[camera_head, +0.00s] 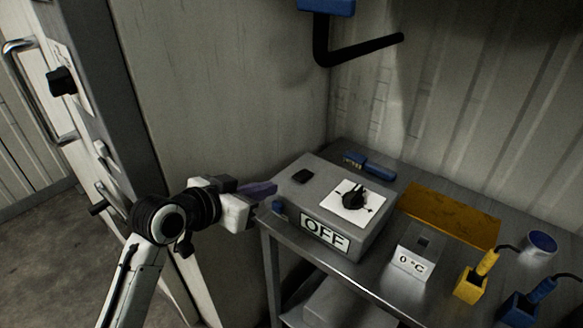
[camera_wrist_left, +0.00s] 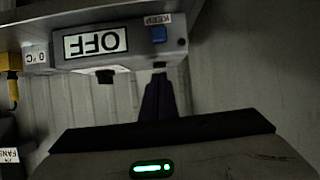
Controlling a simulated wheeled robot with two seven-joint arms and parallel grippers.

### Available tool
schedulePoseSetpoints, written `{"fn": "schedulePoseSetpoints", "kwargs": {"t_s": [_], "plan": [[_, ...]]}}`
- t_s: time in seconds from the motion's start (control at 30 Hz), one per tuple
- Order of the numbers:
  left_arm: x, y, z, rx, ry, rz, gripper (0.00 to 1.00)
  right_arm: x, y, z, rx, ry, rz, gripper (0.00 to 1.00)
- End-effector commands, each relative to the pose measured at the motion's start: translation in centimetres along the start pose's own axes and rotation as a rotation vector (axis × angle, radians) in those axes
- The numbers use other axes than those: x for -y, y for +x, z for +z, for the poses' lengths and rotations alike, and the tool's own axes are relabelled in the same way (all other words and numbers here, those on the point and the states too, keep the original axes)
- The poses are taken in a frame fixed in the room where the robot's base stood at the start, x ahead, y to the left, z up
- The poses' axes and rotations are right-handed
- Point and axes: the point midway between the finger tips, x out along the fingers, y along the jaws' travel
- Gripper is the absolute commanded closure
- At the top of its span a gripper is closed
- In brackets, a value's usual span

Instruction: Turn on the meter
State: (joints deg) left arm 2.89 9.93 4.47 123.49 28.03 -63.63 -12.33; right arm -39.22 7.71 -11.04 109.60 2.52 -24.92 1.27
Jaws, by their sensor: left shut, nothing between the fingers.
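A grey box with a white OFF label (camera_head: 325,234) stands on the metal table. A small grey block (camera_head: 411,253) reads 0 °C. My left gripper (camera_head: 272,188) is shut and empty, its dark fingertips close to the box's left corner; contact cannot be told. In the wrist view its fingers (camera_wrist_left: 158,98) point toward the button. My right gripper is out of view.
A yellow-orange plate (camera_head: 450,216) and a blue tool (camera_head: 369,167) lie behind on the table. Yellow (camera_head: 469,284) and blue (camera_head: 518,310) plugs with cables and a round blue-topped container (camera_head: 541,244) are at right. A wall stands behind my gripper; a cabinet is at left.

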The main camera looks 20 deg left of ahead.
Motion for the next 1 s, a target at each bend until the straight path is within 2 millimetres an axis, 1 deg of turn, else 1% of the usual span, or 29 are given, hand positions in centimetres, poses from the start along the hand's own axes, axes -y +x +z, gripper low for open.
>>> {"fn": "schedulePoseSetpoints", "kwargs": {"t_s": [0.03,0.1,0.13,0.23,0.57,0.67,0.77,1.0], "plan": [[0.2,-0.8,-2.7,-0.029,0.019,0.01,1.0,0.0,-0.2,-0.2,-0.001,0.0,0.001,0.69],[0.2,-1.4,-4.5,-0.046,0.034,0.023,1.0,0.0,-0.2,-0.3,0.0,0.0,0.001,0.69],[0.2,-1.6,-5.1,-0.051,0.039,0.027,1.0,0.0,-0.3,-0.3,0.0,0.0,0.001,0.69],[0.2,-1.9,-5.8,-0.058,0.047,0.033,1.0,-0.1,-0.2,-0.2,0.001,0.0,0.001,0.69],[0.2,-1.6,-5.6,-0.057,0.045,0.033,1.0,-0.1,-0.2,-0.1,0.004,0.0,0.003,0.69],[0.1,-0.9,-5.7,-0.056,0.043,0.033,1.0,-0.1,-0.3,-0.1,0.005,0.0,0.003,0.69],[0.0,0.6,-5.8,-0.056,0.041,0.034,1.0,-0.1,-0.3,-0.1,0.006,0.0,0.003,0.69],[-0.2,5.8,-6.1,-0.055,0.042,0.034,1.0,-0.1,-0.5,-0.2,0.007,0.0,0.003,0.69]]}}
